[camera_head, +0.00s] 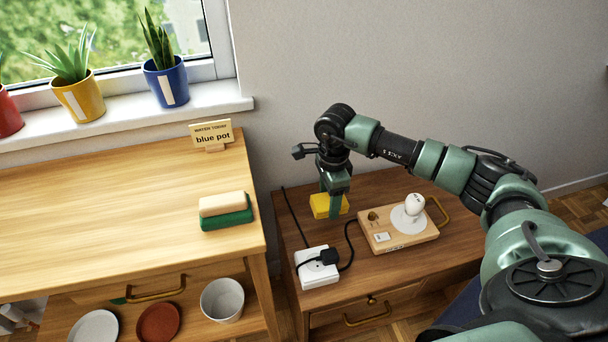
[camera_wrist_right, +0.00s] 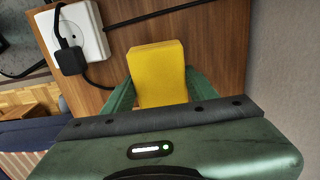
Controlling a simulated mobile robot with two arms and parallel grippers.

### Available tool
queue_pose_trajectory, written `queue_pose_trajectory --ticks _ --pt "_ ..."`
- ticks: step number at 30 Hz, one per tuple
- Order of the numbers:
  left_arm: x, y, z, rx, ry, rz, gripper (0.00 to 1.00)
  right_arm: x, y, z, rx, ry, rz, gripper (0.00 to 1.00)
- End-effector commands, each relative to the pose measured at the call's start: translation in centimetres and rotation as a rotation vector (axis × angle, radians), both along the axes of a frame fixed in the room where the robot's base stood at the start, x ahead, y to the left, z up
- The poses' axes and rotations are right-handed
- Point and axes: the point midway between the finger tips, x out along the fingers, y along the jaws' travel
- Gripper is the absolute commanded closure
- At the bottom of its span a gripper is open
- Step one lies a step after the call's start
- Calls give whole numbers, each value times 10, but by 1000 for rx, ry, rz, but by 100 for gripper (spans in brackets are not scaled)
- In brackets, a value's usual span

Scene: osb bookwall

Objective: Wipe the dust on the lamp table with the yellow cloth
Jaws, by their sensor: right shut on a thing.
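The lamp table (camera_head: 410,270) is a low brown wooden table at the right of the head view; its top also shows in the right wrist view (camera_wrist_right: 220,40). The yellow cloth (camera_head: 322,206) is a folded block, seen again in the right wrist view (camera_wrist_right: 157,68). My right gripper (camera_head: 335,205) is shut on the cloth, pointing down over the back left part of the table. I cannot tell whether the cloth touches the top. No dust is clearly visible. My left gripper is not in view.
On the lamp table stand a white socket block (camera_head: 317,270) with a black plug and cable, and a wooden board (camera_head: 398,229) with a white bulb. A taller wooden bench (camera_head: 120,220) at left holds a sponge (camera_head: 226,211) and a sign (camera_head: 212,134). Potted plants line the windowsill.

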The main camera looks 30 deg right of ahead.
Motion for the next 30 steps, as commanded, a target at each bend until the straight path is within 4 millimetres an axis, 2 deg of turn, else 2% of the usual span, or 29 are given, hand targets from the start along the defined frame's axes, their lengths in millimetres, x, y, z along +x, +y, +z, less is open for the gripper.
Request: queue_pose_trajectory --ticks 9,25,28,30 --pt "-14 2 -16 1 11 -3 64 0 -2 10 -1 0 -3 80" --pt "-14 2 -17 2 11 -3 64 0 -2 10 0 0 -1 80" --pt "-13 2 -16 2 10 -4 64 1 4 14 0 -2 41 80" --pt "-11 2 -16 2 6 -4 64 2 15 22 0 -3 123 80"
